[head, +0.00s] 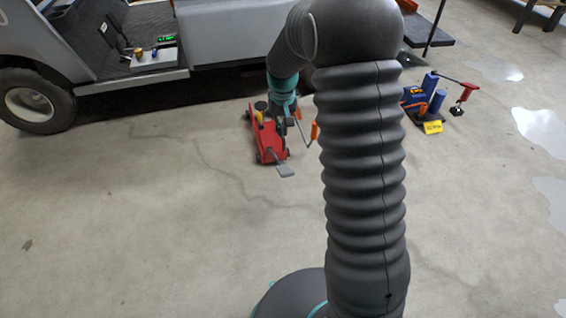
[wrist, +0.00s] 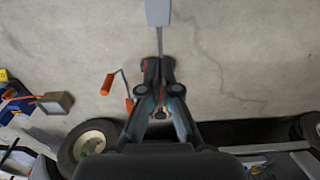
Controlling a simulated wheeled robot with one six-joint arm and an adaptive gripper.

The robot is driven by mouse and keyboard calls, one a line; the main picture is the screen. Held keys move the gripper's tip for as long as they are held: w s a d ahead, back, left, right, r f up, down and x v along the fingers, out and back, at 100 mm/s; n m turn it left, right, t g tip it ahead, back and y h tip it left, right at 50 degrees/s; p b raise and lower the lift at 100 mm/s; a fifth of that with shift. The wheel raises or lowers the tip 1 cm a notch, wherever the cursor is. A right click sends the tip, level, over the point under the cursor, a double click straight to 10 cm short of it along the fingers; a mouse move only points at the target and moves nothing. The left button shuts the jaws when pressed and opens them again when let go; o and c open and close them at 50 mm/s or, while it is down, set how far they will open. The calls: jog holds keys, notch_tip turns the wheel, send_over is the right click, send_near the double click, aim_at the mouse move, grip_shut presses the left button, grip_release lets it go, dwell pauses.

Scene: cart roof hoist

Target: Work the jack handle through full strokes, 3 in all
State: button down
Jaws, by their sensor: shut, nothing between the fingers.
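A red floor jack (head: 265,138) stands on the concrete beside the cart. A grey flat paddle (head: 285,170) sticks out from its near end on a thin rod, and it also shows at the top of the wrist view (wrist: 158,12). An orange grip (head: 314,131) on a bent rod is at the jack's right; it shows left of my fingers in the wrist view (wrist: 107,85). My gripper (wrist: 159,62) is shut and empty, over the jack and apart from the orange grip. My fingers hide much of the jack in the wrist view. I cannot tell whether they touch it.
A grey cart (head: 230,38) with a black wheel (head: 38,102) stands behind the jack. Blue-and-orange equipment with a yellow sign (head: 433,127) and a red-headed arm (head: 467,91) stands at the right. Shiny wet patches (head: 540,130) lie on the floor. The floor before the jack is clear.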

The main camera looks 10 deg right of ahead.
jog(key=shift+a, duration=0.15)
jog(key=shift+f, duration=0.1)
send_over(283, 169)
jog(key=w, duration=0.3)
jog(key=f, duration=1)
jog(key=shift+s+f+b, duration=0.2)
jog(key=shift+s+b, duration=0.05)
jog(key=shift+b, duration=0.15)
jog(key=shift+s+f, duration=0.75)
jog(key=shift+f, duration=0.05)
jog(key=shift+s+f, duration=0.35)
jog(key=shift+f, duration=0.25)
